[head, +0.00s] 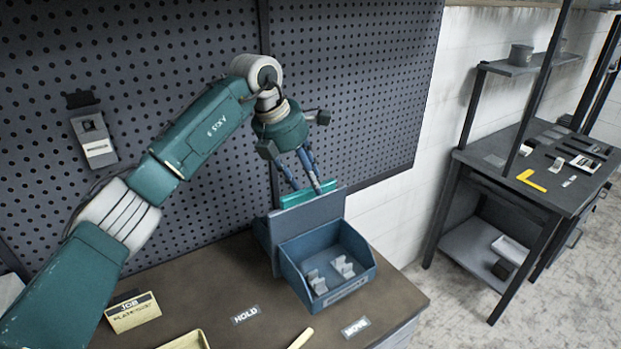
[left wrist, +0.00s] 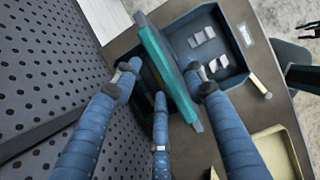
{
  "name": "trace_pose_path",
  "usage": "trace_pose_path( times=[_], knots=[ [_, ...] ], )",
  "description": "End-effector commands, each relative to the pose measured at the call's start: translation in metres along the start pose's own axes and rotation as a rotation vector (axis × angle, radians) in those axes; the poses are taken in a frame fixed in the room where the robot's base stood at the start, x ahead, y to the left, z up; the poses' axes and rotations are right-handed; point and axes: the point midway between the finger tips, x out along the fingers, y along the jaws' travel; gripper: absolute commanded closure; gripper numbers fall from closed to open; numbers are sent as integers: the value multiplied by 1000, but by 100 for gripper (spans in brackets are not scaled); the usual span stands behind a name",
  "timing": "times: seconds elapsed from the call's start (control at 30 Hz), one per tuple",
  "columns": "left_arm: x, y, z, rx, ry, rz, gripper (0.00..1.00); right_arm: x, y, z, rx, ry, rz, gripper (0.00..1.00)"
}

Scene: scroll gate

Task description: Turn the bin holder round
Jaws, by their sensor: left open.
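The bin holder (head: 312,218) is a grey upright panel with a teal bar (head: 292,198) along its top. It stands at the back right of the bench, with a blue bin (head: 300,292) at its front holding several pale grey parts. My left gripper (head: 307,187) comes down from above at the teal bar, fingers open. In the left wrist view the bar (left wrist: 168,68) runs between the spread fingers of the gripper (left wrist: 162,72), with fingers on both sides. I cannot tell whether any finger touches it.
A perforated panel (head: 350,80) rises close behind the bench (head: 235,272). Labels HOLD (head: 246,315) and MOVE (head: 355,327), a yellow job card (head: 132,311) and a cream tray (head: 187,341) lie in front and left. A dark side table (head: 500,178) stands apart at right.

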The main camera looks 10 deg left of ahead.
Motion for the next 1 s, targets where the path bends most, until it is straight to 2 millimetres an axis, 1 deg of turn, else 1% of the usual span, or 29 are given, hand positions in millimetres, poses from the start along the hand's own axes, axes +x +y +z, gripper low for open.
trace_pose_path(
  times=[0.03,0.1,0.2,0.3,0.53,0.57,0.6,0.67,0.73,0.77,1.0],
  knots=[
    [6,-1,1,0,1,-3,58,-6,1,-6,0,8,1,60],
    [14,0,0,-1,1,-2,58,-8,2,-12,0,17,2,60],
    [22,0,0,-1,0,-1,58,-10,2,-18,0,25,2,60],
    [27,0,0,-1,0,-1,58,-11,2,-18,0,25,2,60],
    [28,0,0,0,-1,0,58,-10,0,-13,1,17,0,60],
    [27,0,0,0,-1,0,62,-10,0,-12,1,16,0,60],
    [27,0,0,0,-1,0,70,-10,-1,-11,1,15,-1,60],
    [27,0,0,0,-1,0,82,-10,-2,-10,2,13,-3,60],
    [27,0,0,0,-1,0,96,-10,-4,-10,2,12,-4,60],
    [27,0,0,0,-1,0,100,-10,-4,-10,3,12,-5,60],
    [27,0,0,-2,-1,1,100,-10,-5,-10,3,12,-6,60]
  ],
)
